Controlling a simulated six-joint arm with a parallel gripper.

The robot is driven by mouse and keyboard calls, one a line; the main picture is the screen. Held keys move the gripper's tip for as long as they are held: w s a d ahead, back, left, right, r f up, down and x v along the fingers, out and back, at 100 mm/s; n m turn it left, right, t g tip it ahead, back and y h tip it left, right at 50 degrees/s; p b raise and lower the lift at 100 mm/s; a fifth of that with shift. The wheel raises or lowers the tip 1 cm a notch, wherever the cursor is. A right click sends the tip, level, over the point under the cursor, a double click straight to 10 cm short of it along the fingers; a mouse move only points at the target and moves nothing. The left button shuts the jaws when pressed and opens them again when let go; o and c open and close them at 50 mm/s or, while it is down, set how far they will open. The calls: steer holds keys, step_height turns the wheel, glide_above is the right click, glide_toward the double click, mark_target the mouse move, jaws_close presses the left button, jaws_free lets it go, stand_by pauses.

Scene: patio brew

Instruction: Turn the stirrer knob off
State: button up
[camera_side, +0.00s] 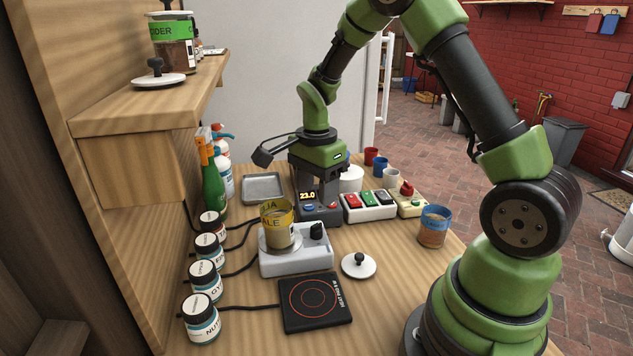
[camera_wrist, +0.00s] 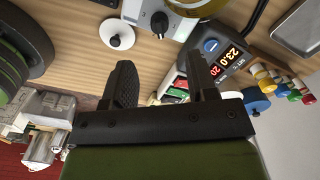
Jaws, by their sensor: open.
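The stirrer (camera_side: 296,262) is a white box in the middle of the bench in the side view. Its black knob (camera_side: 316,231) stands on its right part, and a yellow-labelled cup (camera_side: 278,228) sits on its round plate. In the wrist view the knob (camera_wrist: 160,22) shows at the top on the stirrer's pale body (camera_wrist: 136,12). My gripper (camera_side: 318,184) is above and behind the stirrer, over the display box and button area. In the wrist view my gripper (camera_wrist: 163,78) has its two dark fingers wide apart with nothing held. The knob is beyond the fingertips, not touched.
A display box (camera_side: 320,212) reading 23.0 and a button box (camera_side: 368,206) stand close behind the stirrer. Labelled jars (camera_side: 202,318) and a green bottle (camera_side: 212,180) line the left.

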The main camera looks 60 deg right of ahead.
mark_target(316, 224)
steer(key=shift+r, duration=0.65)
steer(key=m, duration=0.8)
steer(key=shift+f+m, duration=0.15)
steer(key=shift+m, duration=0.25)
step_height(316, 224, down, 10)
steer(key=shift+r, duration=0.15)
steer(key=shift+c, duration=0.5)
